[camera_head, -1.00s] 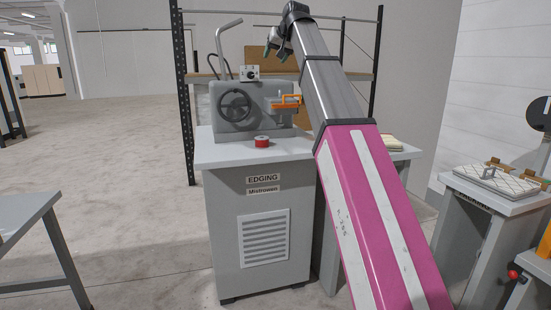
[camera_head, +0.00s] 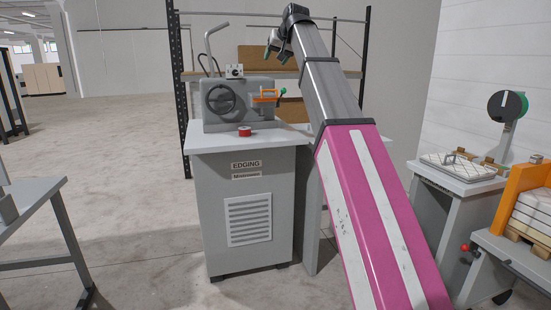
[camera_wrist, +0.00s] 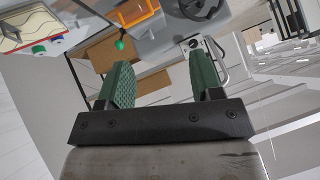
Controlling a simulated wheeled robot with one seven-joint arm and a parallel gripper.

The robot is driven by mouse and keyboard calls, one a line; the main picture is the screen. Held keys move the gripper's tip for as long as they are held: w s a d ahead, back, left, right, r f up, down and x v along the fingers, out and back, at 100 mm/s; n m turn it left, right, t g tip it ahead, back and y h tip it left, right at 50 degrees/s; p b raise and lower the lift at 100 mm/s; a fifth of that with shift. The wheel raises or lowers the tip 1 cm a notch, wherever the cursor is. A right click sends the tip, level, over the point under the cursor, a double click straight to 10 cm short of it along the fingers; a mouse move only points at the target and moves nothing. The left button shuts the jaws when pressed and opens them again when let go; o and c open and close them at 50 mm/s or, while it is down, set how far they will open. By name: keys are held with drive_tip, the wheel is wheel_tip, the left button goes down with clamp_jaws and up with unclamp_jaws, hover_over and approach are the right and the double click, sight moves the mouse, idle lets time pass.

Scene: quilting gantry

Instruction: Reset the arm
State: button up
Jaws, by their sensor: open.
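My gripper (camera_head: 272,50) is at the end of my raised grey and pink arm in the head view, high in front of the shelf. In the wrist view its two green ribbed fingers (camera_wrist: 163,88) stand apart with nothing between them. The grey edging machine (camera_head: 226,103) with its black handwheel stands on the cabinet labelled EDGING, below and left of my gripper. An orange clamp-like part (camera_head: 264,97) on the machine also shows in the wrist view (camera_wrist: 137,14).
A red spool (camera_head: 244,131) sits on the edging cabinet (camera_head: 205,141). A shelf rack (camera_head: 183,90) stands behind. At right are a stand with a quilted pad (camera_head: 458,167) and an orange-backed stand (camera_head: 518,190). A grey table (camera_head: 40,190) is at left. The floor between is clear.

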drive_tip(key=s+d+f+g+h, duration=0.1)
drive_tip(key=d+f, duration=0.2)
drive_tip(key=f, duration=1.1)
drive_tip(key=s+d+f+m+g+h, duration=0.1)
drive_tip(key=d+f, duration=0.2)
drive_tip(key=f, duration=1.1)
drive_tip(key=s+d+f+g+h, duration=0.1)
drive_tip(key=d+f, duration=0.2)
drive_tip(key=f, duration=1.1)
drive_tip(key=s+d+f+g, duration=0.1)
drive_tip(key=s+d+f, duration=0.2)
drive_tip(key=s+f, duration=0.5)
drive_tip(key=s+d+f+g+h, duration=0.1)
drive_tip(key=s+d+f+g, duration=0.1)
drive_tip(key=s+f, duration=0.6)
drive_tip(key=s+d+f+g, duration=0.1)
drive_tip(key=s+d+f, duration=0.4)
drive_tip(key=f, duration=1.1)
drive_tip(key=s, duration=0.3)
drive_tip(key=shift+f+m+g+h, duration=0.3)
drive_tip(key=shift+m+g+h, duration=0.1)
